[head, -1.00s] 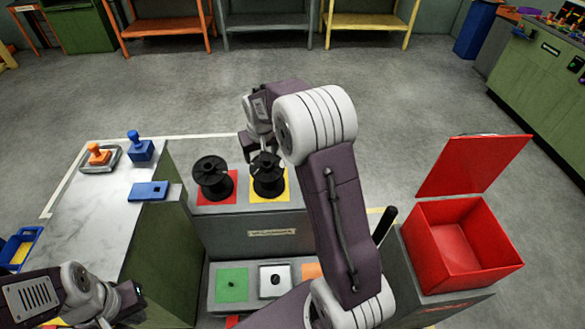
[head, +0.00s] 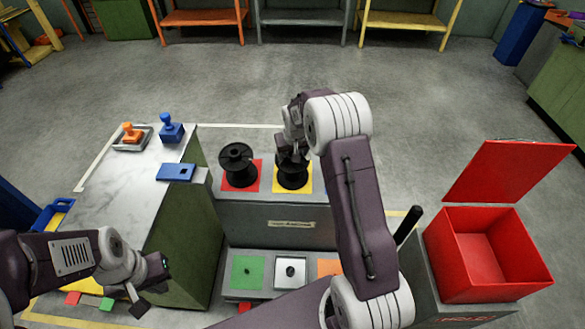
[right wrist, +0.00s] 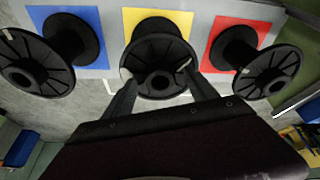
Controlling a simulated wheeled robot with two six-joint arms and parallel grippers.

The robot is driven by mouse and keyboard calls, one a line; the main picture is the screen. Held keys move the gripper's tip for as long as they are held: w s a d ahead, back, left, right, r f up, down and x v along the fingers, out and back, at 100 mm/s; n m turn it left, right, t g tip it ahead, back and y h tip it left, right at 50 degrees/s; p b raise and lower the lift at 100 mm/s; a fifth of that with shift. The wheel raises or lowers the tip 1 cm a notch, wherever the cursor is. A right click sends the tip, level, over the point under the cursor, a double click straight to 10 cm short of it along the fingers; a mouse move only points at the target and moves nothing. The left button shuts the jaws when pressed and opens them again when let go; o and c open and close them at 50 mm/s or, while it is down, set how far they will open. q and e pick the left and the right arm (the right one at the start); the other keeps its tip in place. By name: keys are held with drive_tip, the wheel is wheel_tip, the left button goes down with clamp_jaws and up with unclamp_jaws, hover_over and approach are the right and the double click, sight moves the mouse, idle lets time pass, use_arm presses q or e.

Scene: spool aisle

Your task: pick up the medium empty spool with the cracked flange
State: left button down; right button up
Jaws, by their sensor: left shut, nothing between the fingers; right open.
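In the head view a black spool (head: 238,166) stands on a red square, and another black spool (head: 292,173) stands on a yellow square. In the right wrist view the spool on yellow (right wrist: 157,62) is in the middle, with a small pale mark on its flange. A spool on blue (right wrist: 45,60) is left of it and a spool on red (right wrist: 255,62) right; both also bear pale marks. I cannot tell which flange is cracked. My right gripper (right wrist: 160,82) is open, its fingers either side of the middle spool's near flange. My left gripper (head: 140,307) is shut and empty, low at left.
A marble-topped bench (head: 130,190) stands left with blue and orange stamps. A lower shelf holds a green square (head: 247,272) and a white square plate (head: 290,271). An open red bin (head: 488,255) is at right. My right arm hides part of the spool stand.

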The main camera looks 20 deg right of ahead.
drive_tip(key=shift+r, duration=0.1)
drive_tip(key=c, duration=0.6)
drive_tip(key=shift+s, duration=0.1)
clamp_jaws()
